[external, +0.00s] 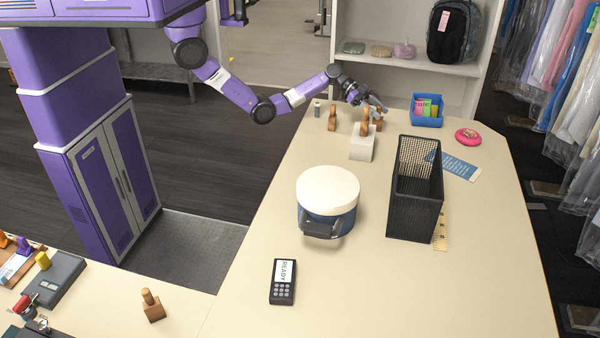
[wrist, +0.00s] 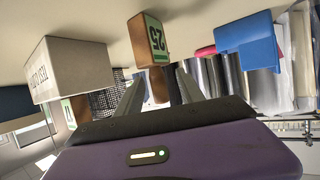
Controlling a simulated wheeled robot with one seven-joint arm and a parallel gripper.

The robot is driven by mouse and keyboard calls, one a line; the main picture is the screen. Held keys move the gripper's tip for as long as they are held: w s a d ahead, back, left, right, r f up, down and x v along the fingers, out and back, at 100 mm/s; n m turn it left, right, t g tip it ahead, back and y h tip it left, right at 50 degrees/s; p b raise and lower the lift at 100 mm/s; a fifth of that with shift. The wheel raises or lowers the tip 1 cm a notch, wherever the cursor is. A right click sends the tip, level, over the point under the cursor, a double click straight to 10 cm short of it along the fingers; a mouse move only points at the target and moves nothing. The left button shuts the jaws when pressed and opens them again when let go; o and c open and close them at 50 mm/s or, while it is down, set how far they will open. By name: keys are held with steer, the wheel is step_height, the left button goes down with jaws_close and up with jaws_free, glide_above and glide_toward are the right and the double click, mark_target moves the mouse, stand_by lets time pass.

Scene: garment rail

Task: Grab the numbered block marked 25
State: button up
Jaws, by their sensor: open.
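The wooden block marked 25 (wrist: 151,40) has a green label and shows upside down in the wrist view, straight ahead of the fingers. Its lower part on the picture shows between them; I cannot tell whether it is inside the jaws. In the external view it appears to be the block (external: 379,116) just under my gripper (external: 377,104), partly hidden. My gripper (wrist: 158,82) is open and empty, low over the far end of the table. A second green-labelled block (wrist: 77,109) is on the white box (wrist: 72,68).
The white box (external: 362,147) stands close on the near side. A blue bin (external: 427,121) and pink object (external: 468,137) are to the right. A black mesh basket (external: 415,200) stands nearer.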

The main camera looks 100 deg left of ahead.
steer(key=shift+x, duration=1.65)
steer(key=shift+f, duration=0.1)
jaws_close()
